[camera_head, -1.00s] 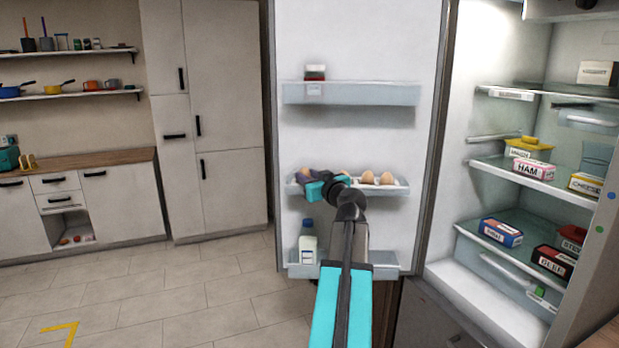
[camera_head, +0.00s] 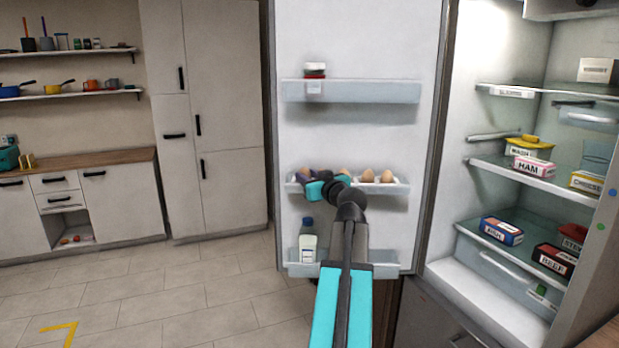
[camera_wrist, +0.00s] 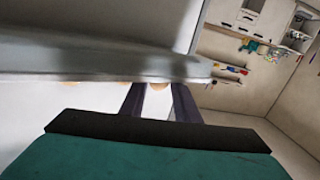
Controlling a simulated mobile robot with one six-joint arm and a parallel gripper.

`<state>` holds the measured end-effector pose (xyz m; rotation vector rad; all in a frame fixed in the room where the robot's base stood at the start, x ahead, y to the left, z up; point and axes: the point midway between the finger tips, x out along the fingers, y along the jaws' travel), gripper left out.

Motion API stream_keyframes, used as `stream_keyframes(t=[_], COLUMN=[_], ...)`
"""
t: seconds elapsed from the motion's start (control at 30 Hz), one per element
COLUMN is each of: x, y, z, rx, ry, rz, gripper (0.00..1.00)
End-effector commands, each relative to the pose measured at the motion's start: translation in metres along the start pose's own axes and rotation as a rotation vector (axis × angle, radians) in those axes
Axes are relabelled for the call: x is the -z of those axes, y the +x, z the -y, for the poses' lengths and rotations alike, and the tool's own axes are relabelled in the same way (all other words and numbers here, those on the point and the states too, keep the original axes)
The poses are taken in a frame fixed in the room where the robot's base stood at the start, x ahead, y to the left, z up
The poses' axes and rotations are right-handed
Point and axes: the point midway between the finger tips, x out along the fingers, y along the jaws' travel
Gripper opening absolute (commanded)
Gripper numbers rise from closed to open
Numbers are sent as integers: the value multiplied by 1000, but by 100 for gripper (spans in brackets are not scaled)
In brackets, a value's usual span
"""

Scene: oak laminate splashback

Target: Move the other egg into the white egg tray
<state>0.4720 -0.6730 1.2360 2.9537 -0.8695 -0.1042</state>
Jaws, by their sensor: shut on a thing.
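Brown eggs (camera_head: 367,177) (camera_head: 387,177) stand in the pale door shelf (camera_head: 400,188), which looks like the white egg tray. Another egg (camera_head: 345,171) shows partly behind my wrist. My gripper (camera_head: 306,176) is at the left end of this shelf, shut on an egg (camera_head: 307,171) that is mostly hidden by the fingers. In the wrist view the two dark fingers (camera_wrist: 158,100) close around something pale, and a small tan bit of egg (camera_wrist: 160,86) shows at the shelf's edge. I cannot tell if the held egg touches the tray.
The fridge door stands open, with an upper shelf (camera_head: 350,92) holding a jar (camera_head: 314,78) and a lower shelf holding a bottle (camera_head: 308,242). The fridge interior at right holds boxes such as the ham (camera_head: 533,167).

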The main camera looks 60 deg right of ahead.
Motion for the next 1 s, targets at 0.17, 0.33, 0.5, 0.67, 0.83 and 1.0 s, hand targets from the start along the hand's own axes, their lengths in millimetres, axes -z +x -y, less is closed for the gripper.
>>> stream_keyframes(t=[0.17,0.33,0.5,0.67,0.83,1.0], x=[-1,-2,-3,-3,-3,-3], y=[0,0,0,0,0,0], z=[0,0,0,0,0,0], rx=[0,0,0,0,0,0], ry=[0,0,0,0,0,0], rz=[0,0,0,0,0,0], gripper=[3,3,3,51,51,51])
